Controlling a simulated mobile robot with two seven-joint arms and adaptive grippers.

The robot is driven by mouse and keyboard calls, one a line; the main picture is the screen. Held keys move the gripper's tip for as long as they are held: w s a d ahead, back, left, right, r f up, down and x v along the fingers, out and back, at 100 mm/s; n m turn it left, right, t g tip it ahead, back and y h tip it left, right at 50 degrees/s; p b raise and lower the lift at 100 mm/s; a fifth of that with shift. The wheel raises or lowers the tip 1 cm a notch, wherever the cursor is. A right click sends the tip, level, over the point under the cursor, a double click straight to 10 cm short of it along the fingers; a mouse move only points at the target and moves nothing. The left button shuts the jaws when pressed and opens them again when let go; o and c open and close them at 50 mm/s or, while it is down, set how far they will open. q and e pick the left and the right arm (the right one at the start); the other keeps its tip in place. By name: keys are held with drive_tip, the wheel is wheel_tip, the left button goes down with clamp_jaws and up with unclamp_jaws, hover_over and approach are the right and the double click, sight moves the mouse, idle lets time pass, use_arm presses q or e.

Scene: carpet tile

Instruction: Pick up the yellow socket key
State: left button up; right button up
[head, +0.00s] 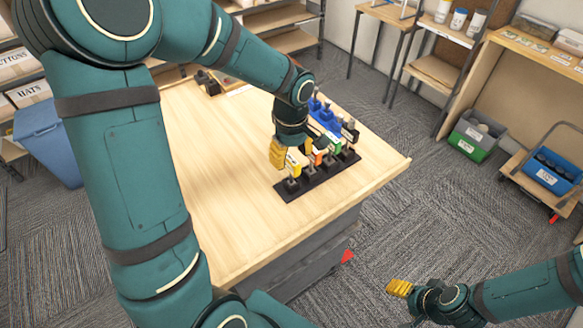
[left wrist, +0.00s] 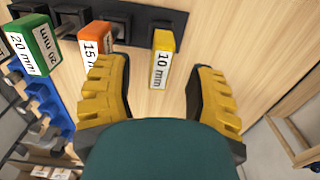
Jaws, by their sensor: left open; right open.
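The yellow socket key (left wrist: 161,62), labelled 10 mm, stands in the end slot of a black rack. In the head view the yellow key (head: 293,165) is partly hidden by my left gripper (head: 291,155). In the left wrist view my left gripper (left wrist: 162,95) is open, with a yellow-padded finger on each side of the yellow key and gaps between. My right gripper (head: 400,287) is off to the lower right, over the floor, away from the table.
The black rack (head: 318,178) also holds an orange 15 mm key (left wrist: 94,38), a green 20 mm key (left wrist: 36,46) and others. A blue holder (head: 322,118) stands behind it. The wooden table (head: 225,190) is clear in front and left.

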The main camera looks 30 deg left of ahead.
sight(292, 171)
use_arm(q)
drive_tip(key=shift+f+b, duration=0.3)
drive_tip(key=shift+f, duration=2.7)
drive_tip(key=shift+o, duration=0.2)
clamp_jaws()
